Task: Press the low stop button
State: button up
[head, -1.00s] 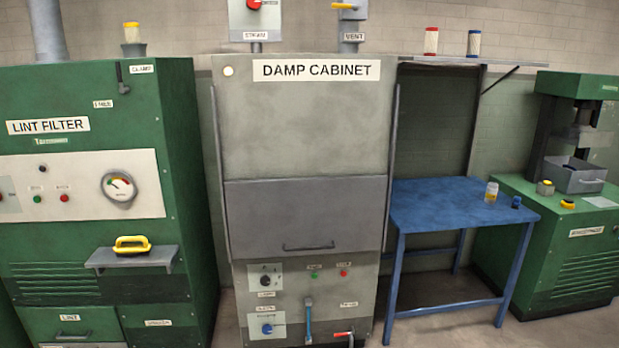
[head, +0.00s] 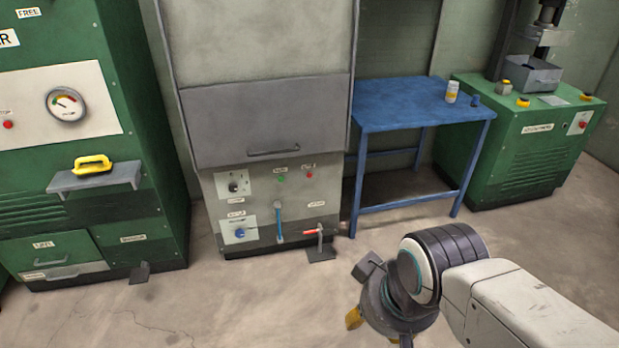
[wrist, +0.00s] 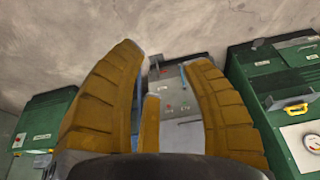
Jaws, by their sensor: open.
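The label above the red button is too small to read. My gripper (head: 380,330) is at the lower right of the head view, in front of the cabinet and well apart from it. In the wrist view its yellow-brown fingers (wrist: 163,105) are spread with nothing between them. The cabinet front shows beyond them, upside down, partly hidden by the fingers.
A blue table (head: 400,112) and another green machine (head: 520,165) stand right. The floor ahead is clear.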

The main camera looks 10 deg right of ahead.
jog(key=shift+c, duration=0.2)
grip_shut()
dwell(1.3)
